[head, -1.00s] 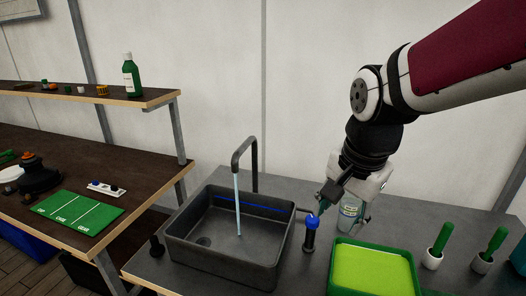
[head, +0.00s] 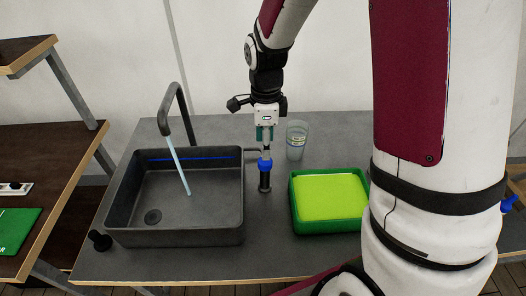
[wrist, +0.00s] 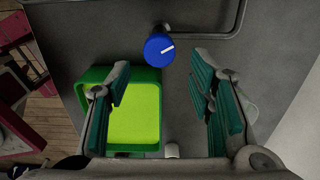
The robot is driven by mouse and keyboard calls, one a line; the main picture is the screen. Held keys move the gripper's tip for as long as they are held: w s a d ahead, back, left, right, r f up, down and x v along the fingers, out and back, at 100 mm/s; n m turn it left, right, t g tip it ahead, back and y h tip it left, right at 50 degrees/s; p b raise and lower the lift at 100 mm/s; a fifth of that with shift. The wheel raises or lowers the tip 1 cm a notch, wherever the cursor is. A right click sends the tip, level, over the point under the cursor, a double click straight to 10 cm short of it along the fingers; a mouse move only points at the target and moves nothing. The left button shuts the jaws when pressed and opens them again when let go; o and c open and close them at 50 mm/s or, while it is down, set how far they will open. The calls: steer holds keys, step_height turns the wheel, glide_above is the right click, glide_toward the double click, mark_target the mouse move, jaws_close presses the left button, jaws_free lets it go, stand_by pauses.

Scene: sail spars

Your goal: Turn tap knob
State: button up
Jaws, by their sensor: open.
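The tap knob is a blue cap on a dark upright post at the sink's right side, in the head view (head: 265,166). In the wrist view the blue knob (wrist: 158,52) shows a white line pointing right. My gripper (head: 265,140) points down just above the knob. In the wrist view its teal-padded fingers (wrist: 160,75) are spread wide and empty, with the knob centred between and just beyond the tips. I cannot tell whether they touch it. Water runs from the dark spout (head: 175,105) into the grey sink (head: 225,232).
A green tray with a lime pad (head: 330,195) sits right of the knob. A clear glass jar (head: 297,142) stands behind it. A black knob (head: 100,240) is at the sink's front left. Bare counter (head: 200,258) lies in front of the sink.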

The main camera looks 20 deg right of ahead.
mark_target(265, 163)
step_height(265, 163, down, 6)
steer(key=b, duration=0.2)
steer(key=shift+f+b, duration=0.1)
steer(key=shift+b, duration=0.2)
steer(key=c, duration=0.6)
steer(key=shift+r, duration=0.2)
